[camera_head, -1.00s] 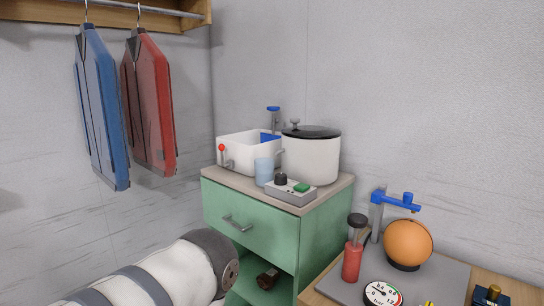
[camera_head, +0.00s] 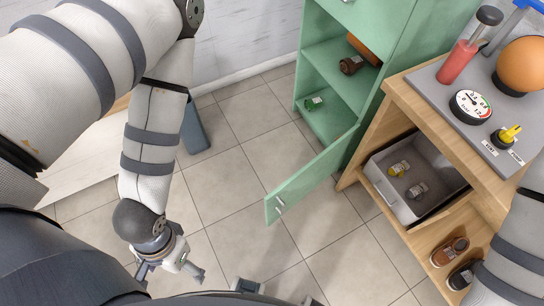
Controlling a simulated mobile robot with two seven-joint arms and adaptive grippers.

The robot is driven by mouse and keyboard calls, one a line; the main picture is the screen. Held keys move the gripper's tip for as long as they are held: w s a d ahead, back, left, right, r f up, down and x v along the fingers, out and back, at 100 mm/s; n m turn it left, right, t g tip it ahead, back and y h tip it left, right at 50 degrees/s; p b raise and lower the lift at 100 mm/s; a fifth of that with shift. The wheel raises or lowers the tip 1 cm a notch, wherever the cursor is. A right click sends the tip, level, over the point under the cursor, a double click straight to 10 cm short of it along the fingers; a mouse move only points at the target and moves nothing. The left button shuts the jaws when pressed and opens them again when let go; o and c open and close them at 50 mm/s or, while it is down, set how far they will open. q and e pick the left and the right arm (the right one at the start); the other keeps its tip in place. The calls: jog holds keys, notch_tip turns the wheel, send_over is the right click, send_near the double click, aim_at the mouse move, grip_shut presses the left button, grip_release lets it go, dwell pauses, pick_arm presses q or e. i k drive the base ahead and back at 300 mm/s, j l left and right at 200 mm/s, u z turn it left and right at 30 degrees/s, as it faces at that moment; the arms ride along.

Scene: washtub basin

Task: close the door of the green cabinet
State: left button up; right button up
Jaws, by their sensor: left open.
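The green cabinet (camera_head: 387,75) stands at the upper middle, its open shelves facing left. Its green door (camera_head: 312,178) is swung open, sticking out over the floor toward the lower left. A small metal handle (camera_head: 280,205) sits near the door's free edge. My left gripper (camera_head: 168,272) is open and empty above the floor at the lower left, left of and nearer than the door's free edge, apart from it. My right arm (camera_head: 516,245) enters at the right edge; its gripper is out of view.
Brown and green items lie on the cabinet shelves. A wooden workbench (camera_head: 400,92) stands right of the door, with a grey bin (camera_head: 390,200) and shoes (camera_head: 449,250) below. Tiled floor (camera_head: 225,165) between my left arm and the door is clear.

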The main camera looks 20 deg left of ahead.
aim_at(283, 198)
jog(key=k+l, duration=0.1)
jog(key=k, duration=0.35)
jog(key=k+l+z, duration=0.15)
jog(key=k, duration=0.3)
